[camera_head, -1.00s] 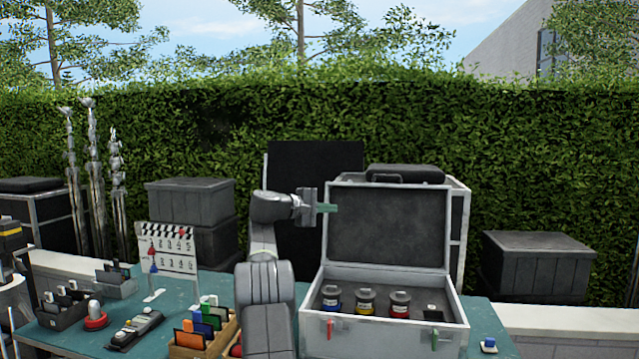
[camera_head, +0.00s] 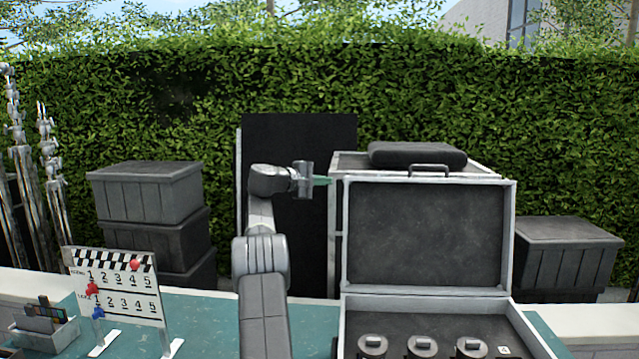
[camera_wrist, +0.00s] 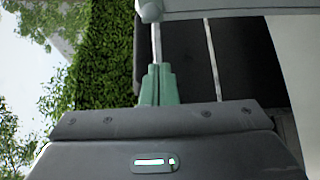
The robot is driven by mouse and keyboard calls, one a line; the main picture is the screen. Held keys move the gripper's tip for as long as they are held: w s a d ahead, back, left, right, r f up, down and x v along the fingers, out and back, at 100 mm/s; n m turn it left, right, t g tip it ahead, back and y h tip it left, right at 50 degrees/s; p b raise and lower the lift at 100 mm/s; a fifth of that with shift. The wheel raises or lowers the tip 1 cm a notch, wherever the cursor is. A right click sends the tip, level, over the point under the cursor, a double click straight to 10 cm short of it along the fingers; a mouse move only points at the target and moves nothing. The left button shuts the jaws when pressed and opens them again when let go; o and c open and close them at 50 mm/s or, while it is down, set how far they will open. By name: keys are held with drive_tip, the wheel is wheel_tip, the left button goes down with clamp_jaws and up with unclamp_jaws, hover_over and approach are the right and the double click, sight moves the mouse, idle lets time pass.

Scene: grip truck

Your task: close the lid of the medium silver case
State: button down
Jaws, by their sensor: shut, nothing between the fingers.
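The silver case (camera_head: 344,328) stands open on the teal table at the right of the head view, its lower part cut off by the frame. Its lid (camera_head: 428,235) stands upright, with a dark lining and a pale metal rim. Several round containers sit in the case. My gripper (camera_head: 324,181) is shut and empty, its green fingertips pointing right beside the lid's upper left corner. Whether they touch it cannot be told. In the wrist view, the green fingers (camera_wrist: 158,84) are together, below a pale bar that may be the lid's rim.
A larger case with a black pad (camera_head: 417,154) on top stands behind the lid. A black panel (camera_head: 290,135) stands behind my arm. A clapperboard (camera_head: 115,285) stands on the table at left. Grey crates (camera_head: 148,190) stand behind the table. Table between clapperboard and arm is clear.

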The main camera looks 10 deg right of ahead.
drive_tip(key=r+p+x, duration=0.1)
drive_tip(key=p+x, duration=0.2)
drive_tip(key=x, duration=0.3)
drive_tip(key=shift+s+a+r+b, duration=0.1)
drive_tip(key=shift+s+a+b, duration=0.2)
drive_tip(key=shift+s+b, duration=0.6)
drive_tip(key=shift+s+a+b, duration=0.25)
drive_tip(key=shift+s+b, duration=0.25)
drive_tip(key=shift+s, duration=0.7)
